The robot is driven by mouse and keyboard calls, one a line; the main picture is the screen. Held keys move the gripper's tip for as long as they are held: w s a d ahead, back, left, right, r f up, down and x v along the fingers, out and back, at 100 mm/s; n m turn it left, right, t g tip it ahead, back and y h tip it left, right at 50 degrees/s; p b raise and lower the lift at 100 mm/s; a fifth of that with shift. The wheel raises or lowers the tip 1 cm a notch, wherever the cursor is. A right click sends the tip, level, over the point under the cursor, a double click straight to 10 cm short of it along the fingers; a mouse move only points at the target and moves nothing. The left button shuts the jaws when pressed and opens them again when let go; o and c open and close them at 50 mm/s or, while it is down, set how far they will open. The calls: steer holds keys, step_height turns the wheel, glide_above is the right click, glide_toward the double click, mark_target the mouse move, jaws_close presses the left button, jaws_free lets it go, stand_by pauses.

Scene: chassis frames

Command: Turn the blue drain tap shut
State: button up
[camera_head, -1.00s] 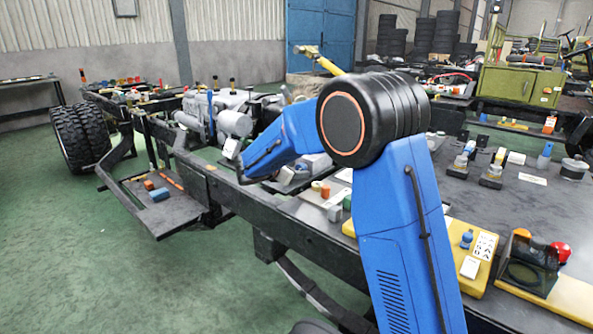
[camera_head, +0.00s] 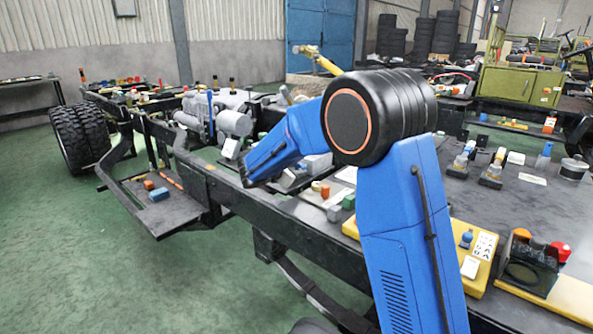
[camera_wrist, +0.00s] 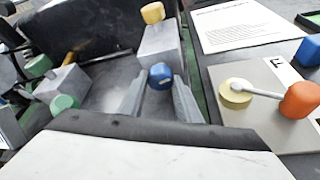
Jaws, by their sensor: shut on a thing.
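The blue drain tap shows as a small blue knob (camera_wrist: 161,76) in the middle of the wrist view. My gripper (camera_wrist: 161,82) has its two grey fingers on either side of the knob, closed on it. The tap's lower part is hidden between the fingers, so I cannot tell how far it is turned. In the head view my blue arm reaches left over the black chassis rail, and my gripper and the tap cannot be made out there.
A grey block with a yellow knob (camera_wrist: 153,12) stands just beyond the tap. Green knobs (camera_wrist: 63,103) are at left. At right, a plate carries an orange-ended lever (camera_wrist: 299,99), with a paper sheet (camera_wrist: 240,22) behind. A yellow panel (camera_head: 484,260) lies right of my arm.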

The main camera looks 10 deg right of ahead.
steer(key=shift+s+f+m+t+y, duration=0.15)
steer(key=shift+m+t+y, duration=0.15)
steer(key=shift+m+t, duration=0.85)
steer(key=shift+m+g, duration=0.25)
steer(key=shift+m, duration=0.2)
steer(key=o, duration=1.1)
steer(key=shift+c, duration=0.2)
